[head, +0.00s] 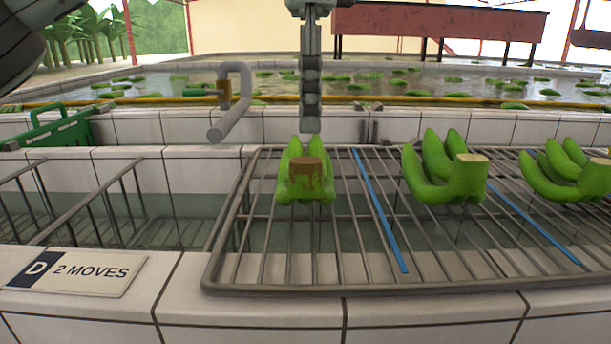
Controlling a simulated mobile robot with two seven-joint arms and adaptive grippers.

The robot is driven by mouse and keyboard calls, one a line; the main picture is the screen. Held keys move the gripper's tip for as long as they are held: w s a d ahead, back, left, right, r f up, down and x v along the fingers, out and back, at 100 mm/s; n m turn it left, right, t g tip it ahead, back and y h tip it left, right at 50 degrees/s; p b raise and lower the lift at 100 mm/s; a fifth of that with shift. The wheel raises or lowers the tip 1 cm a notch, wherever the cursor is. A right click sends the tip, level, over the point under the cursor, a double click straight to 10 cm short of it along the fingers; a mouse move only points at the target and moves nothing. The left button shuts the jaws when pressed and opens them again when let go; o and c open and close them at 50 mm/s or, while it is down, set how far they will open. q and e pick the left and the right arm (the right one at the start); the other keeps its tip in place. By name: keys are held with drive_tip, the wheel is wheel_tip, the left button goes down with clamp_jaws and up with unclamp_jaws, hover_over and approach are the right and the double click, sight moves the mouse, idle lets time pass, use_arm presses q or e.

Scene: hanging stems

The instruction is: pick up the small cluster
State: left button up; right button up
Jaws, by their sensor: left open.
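Three green banana clusters lie on a wire rack (225,235). The left cluster (288,187) looks the smallest and has a brown-stained cut crown facing me. The middle cluster (425,178) and the right cluster (545,180) have pale crowns; the right one is partly cut off by the frame edge. My left gripper (310,120) points down from the top, seen edge-on. It is open, with its tips just above and apparently behind the left cluster, with nothing seen in it. My right gripper is not in view.
Blue strips (381,212) divide the rack. A grey bent pipe (232,108) stands behind the rack's left end. A green crate (62,130) and an empty wire-framed basin (100,215) are at left. Bananas float in a pool behind.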

sight(305, 160)
use_arm(q)
drive_tip(key=f, duration=0.1)
drive_tip(key=f+b, duration=0.1)
drive_tip(key=f, duration=0.2)
drive_tip(key=shift+a+f+b, duration=0.25)
drive_tip(key=shift+f+b, duration=0.05)
drive_tip(key=shift+b, duration=0.05)
drive_tip(key=shift+w+f, duration=0.1)
drive_tip(key=shift+f, duration=0.4)
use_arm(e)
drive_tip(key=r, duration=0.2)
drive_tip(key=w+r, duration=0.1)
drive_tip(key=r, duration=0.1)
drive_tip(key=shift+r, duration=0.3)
use_arm(q)
drive_tip(key=shift+c, duration=0.6)
drive_tip(key=shift+r, duration=0.1)
clamp_jaws()
